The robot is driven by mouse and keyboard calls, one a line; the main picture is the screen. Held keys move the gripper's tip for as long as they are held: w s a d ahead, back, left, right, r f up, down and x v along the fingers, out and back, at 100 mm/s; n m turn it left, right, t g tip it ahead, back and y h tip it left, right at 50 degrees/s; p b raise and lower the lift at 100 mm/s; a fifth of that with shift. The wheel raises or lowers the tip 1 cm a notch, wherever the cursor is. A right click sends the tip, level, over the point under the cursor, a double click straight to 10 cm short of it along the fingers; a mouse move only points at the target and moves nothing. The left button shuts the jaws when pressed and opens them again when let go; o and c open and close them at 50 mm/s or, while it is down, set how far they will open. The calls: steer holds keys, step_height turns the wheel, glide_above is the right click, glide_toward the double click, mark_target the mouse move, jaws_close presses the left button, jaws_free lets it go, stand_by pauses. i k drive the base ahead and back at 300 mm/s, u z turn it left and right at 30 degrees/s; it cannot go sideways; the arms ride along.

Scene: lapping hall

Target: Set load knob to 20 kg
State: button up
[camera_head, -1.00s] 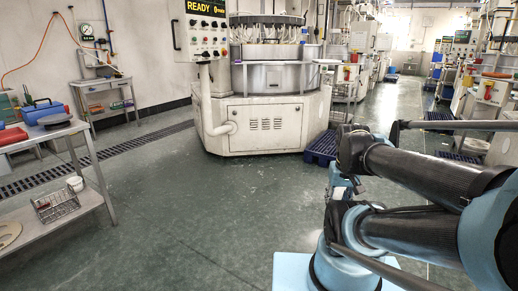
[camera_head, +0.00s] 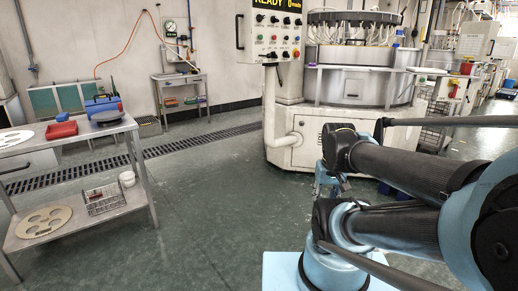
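The control panel (camera_head: 269,38) hangs at the top centre, its upper edge cut off by the frame. It carries a partly cropped "READY" display and rows of small coloured buttons and dark knobs. Their labels and settings are too small to read, so I cannot tell which is the load knob. The panel belongs to the white lapping machine (camera_head: 360,88) behind it. My arm is folded at the right. The part that looks like my gripper (camera_head: 327,181) hangs below the wrist, well short of the panel and touching nothing visible. Its fingers are too unclear to judge.
A steel table (camera_head: 135,127) at left holds a red tray (camera_head: 61,130), a blue box (camera_head: 101,104) and, on its lower shelf, a wire basket (camera_head: 104,200). A small side table (camera_head: 180,80) stands by the wall. The green floor (camera_head: 215,195) before the machine is clear.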

mark_target(259, 17)
steer(key=u, duration=0.15)
steer(key=i, duration=0.55)
steer(key=u, duration=0.1)
steer(key=k, duration=0.55)
steer(key=u, duration=0.45)
steer(key=i, duration=1.55)
steer(key=z, duration=0.55)
